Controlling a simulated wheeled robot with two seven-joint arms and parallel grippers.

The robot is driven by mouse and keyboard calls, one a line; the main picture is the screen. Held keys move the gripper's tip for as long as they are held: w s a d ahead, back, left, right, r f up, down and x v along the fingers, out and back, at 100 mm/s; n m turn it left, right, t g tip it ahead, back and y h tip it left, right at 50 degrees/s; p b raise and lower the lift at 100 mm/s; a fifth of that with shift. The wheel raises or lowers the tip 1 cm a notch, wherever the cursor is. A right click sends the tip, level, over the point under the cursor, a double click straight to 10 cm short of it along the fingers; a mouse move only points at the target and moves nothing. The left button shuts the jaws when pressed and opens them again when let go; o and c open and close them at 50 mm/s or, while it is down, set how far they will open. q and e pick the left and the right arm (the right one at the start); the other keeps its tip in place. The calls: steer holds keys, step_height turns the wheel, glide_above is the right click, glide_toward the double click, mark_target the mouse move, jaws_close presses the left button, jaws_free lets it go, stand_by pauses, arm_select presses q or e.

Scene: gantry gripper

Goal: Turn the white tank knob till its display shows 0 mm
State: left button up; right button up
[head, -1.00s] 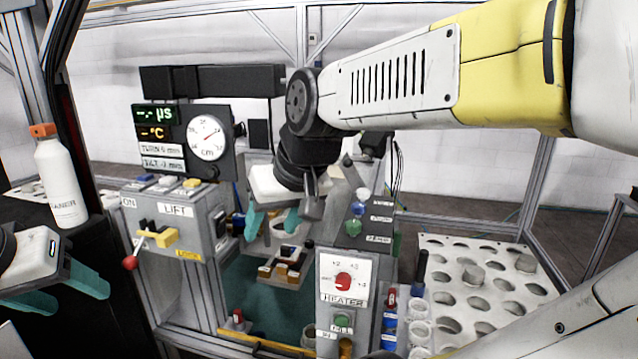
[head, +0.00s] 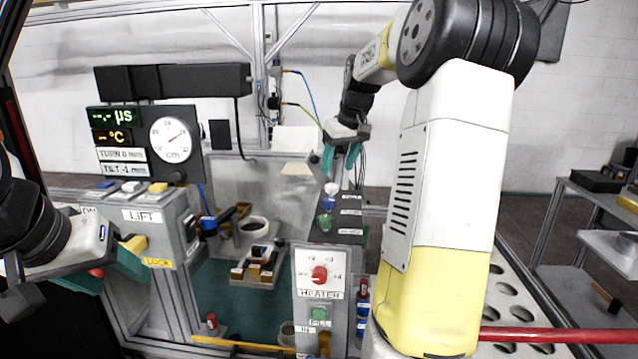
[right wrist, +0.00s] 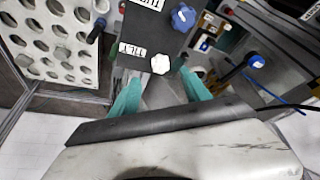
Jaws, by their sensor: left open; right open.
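The white knob (head: 331,188) sits at the far end of the dark sloped knob panel; in the right wrist view it (right wrist: 160,64) is beside a TILT label. My right gripper (head: 341,160) is open, just above and beyond this knob. In the right wrist view its teal fingers (right wrist: 162,88) stand apart, with the knob between their tips' directions and not gripped. The TILT display (head: 123,169) appears to read -1 mm; the TURN display (head: 121,154) above it appears to read 0 mm. My left gripper (head: 112,275) is open at the left, near the LIFT box.
A blue knob (right wrist: 183,17) is close to the white one, with a green knob (head: 324,222) nearer on the panel. The HEATER box (head: 320,285) stands in front. A perforated rack (head: 510,290) is at the right, partly behind my right arm. A tank with teal floor lies left.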

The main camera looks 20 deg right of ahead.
mark_target(332, 185)
steer(key=x, duration=0.6)
steer(key=shift+w+a+f, duration=0.1)
steer(key=shift+w+f, duration=0.1)
steer(key=shift+f, duration=0.15)
jaws_close()
